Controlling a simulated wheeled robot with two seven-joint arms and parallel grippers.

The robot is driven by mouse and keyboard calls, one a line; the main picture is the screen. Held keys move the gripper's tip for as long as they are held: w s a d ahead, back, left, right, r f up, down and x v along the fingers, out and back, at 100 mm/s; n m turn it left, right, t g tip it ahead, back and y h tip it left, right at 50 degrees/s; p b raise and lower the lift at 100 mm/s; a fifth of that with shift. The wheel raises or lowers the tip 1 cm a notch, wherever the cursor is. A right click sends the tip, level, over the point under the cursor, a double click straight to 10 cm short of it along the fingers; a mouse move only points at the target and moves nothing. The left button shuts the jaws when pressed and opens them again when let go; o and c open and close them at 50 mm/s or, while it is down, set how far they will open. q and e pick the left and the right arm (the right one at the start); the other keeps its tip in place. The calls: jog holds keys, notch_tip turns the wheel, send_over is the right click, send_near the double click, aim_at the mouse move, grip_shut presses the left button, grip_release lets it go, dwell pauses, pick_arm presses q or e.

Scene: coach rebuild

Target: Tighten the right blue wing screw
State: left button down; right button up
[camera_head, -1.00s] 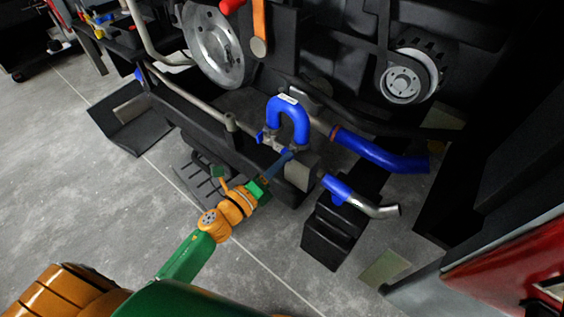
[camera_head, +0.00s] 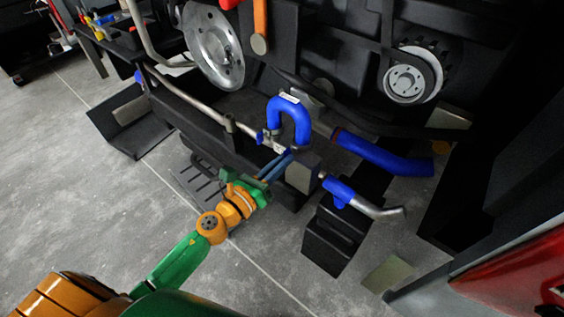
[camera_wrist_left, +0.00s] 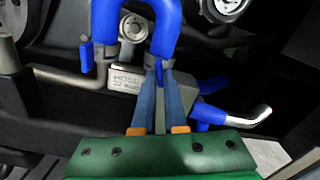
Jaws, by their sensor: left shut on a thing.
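A blue U-shaped hose (camera_head: 288,112) stands on a grey metal block with raised lettering (camera_wrist_left: 125,77). It also fills the top of the left wrist view (camera_wrist_left: 170,30). The left blue wing screw (camera_wrist_left: 87,56) sits by the hose's left end, clear of my fingers. My left gripper (camera_head: 289,156) reaches in from the lower left to the hose's right end. Its two blue-grey fingers (camera_wrist_left: 161,80) are shut on the right blue wing screw (camera_wrist_left: 159,72), of which only a small part shows between the tips. My right gripper is not in view.
A blue-and-metal pipe (camera_head: 365,204) sticks out to the right of the block, near my gripper. Another blue hose (camera_head: 385,158) runs behind it. A black pedal-like box (camera_head: 333,238) stands below. Grey floor (camera_head: 90,190) is open at left.

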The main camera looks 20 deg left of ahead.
pick_arm(q)
jog(key=shift+m, duration=0.3)
jog(key=c, duration=1)
grip_release()
jog(key=shift+o, duration=0.2)
jog(key=b+v, duration=0.2)
jog(key=v, duration=0.5)
